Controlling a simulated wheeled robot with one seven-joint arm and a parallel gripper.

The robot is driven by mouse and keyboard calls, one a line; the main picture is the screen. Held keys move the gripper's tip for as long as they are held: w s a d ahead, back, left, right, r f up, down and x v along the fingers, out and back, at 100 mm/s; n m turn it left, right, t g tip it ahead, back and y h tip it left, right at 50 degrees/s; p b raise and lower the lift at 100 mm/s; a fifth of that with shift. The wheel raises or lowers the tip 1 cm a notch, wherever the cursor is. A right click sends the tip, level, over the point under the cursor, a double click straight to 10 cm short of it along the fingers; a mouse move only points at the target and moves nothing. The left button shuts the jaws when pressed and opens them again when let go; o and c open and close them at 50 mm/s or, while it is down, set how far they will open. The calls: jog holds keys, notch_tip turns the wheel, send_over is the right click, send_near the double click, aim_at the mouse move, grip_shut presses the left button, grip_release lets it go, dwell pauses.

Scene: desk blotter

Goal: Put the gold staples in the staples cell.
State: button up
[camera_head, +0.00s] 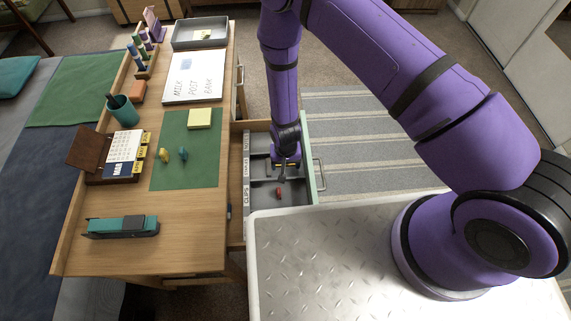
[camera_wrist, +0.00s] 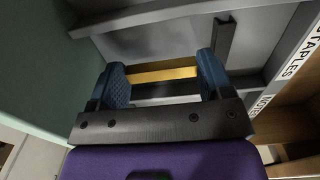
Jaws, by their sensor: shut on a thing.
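My gripper (camera_wrist: 162,74) is shut on the gold staples (camera_wrist: 165,75), a short gold bar held crosswise between its blue finger pads in the wrist view. In the head view my gripper (camera_head: 286,168) reaches down into the open drawer, beside the STAPLES label. The staples cell (camera_wrist: 165,40) is a grey compartment with its label (camera_wrist: 299,58) at the right in the wrist view. The gold staples appear over or in this cell; whether they touch its floor I cannot tell.
Raised dividers separate the cells. A dark bar (camera_wrist: 224,42) stands near the staples. A reddish-brown object (camera_head: 279,193) lies in the CLIPS cell. The desk beside the drawer holds a green blotter (camera_head: 196,133), yellow notes (camera_head: 200,118) and a teal stapler (camera_head: 122,227).

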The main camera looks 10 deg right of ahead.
jog(key=shift+f, duration=0.6)
jog(key=o, duration=0.6)
jog(key=shift+f, duration=0.1)
notch_tip(320, 180, up, 12)
jog(key=shift+r, duration=0.15)
